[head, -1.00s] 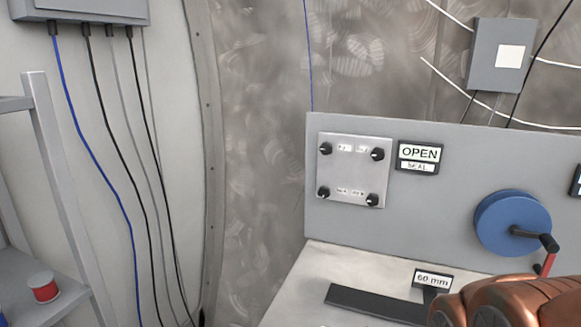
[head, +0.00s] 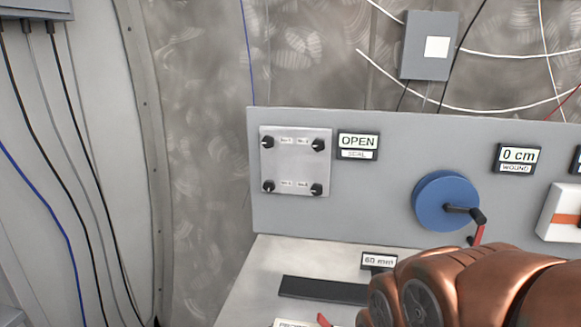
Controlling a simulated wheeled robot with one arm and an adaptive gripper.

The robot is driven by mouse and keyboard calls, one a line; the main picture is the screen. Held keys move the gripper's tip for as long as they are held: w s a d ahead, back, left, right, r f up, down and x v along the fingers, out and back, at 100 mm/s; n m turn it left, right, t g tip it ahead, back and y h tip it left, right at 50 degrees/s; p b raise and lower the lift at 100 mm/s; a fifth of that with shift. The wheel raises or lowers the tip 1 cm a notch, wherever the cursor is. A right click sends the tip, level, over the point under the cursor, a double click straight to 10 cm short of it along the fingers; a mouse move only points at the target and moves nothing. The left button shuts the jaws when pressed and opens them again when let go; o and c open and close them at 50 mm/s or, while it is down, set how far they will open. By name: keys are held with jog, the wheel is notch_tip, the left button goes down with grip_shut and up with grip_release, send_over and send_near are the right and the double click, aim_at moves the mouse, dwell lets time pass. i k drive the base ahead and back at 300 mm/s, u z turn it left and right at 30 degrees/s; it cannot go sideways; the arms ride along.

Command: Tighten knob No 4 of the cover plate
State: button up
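The cover plate (head: 296,166) is a pale square plate on the left end of the grey upright panel. It has a black knob at each corner: upper left (head: 267,142), upper right (head: 318,144), lower left (head: 268,187) and lower right (head: 316,189). Small white labels sit between the knobs, but their numbers are too small to read surely, so I cannot tell which knob is No 4. A display (head: 358,145) just right of the plate reads OPEN above SEAL. My copper arm shows at the lower right, well apart from the plate. My gripper is not in view.
A blue reel (head: 445,201) with a crank handle (head: 478,228) is on the panel, right of the plate. Displays read 0 cm (head: 516,158) and 60 mm (head: 379,262). A dark bar (head: 323,290) lies on the bench below. The space before the plate is clear.

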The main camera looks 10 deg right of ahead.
aim_at(269, 184)
jog(key=u, duration=0.5)
jog(key=k, duration=0.65)
jog(key=u, duration=0.7)
jog(key=i, duration=1)
jog(key=z, duration=0.6)
